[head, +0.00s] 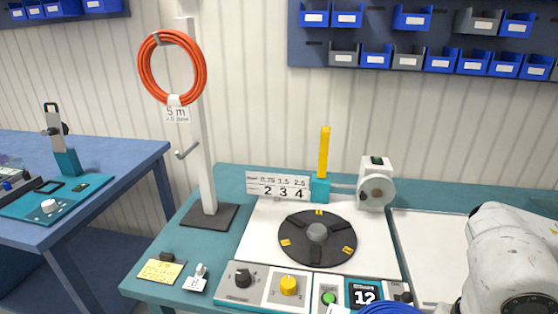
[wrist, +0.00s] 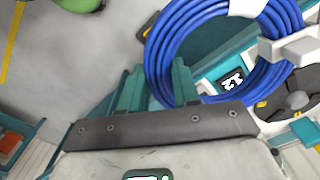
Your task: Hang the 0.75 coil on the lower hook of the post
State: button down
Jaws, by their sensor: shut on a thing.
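A blue coil (wrist: 158,62) is in my gripper (wrist: 159,86) in the wrist view, with its left side between the two teal fingers. A white band (wrist: 247,6) wraps its top; no size is readable on it. A small part of the blue coil (head: 390,308) shows at the bottom edge of the head view; my gripper is hidden there. The white post (head: 205,150) stands on a dark base at the left of the bench. An orange coil (head: 147,68) with a white tag hangs on its upper hook. The lower hook (head: 187,150) is bare and points left.
A dark turntable (head: 317,238) with a yellow upright (head: 324,152) behind it stands right of the post. A control panel (head: 265,288) with knobs lines the front edge. A yellow note (head: 160,271) lies front left. Space left of the lower hook looks clear.

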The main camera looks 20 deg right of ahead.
jog(key=shift+s, duration=0.3)
jog(key=w+a+f+n, duration=0.3)
jog(key=w+f, duration=0.3)
jog(key=f, duration=0.2)
jog(key=w+a+f+n, duration=0.4)
jog(key=w+f+n, duration=0.1)
jog(key=f, duration=0.3)
jog(key=w+a+f+n, duration=0.4)
jog(key=w+f, duration=0.3)
jog(key=f, duration=0.2)
jog(key=shift+w+a+n, duration=0.2)
jog(key=shift+w+n, duration=0.1)
jog(key=shift+n, duration=0.3)
jog(key=shift+s+a+f, duration=0.1)
jog(key=shift+s+a, duration=0.05)
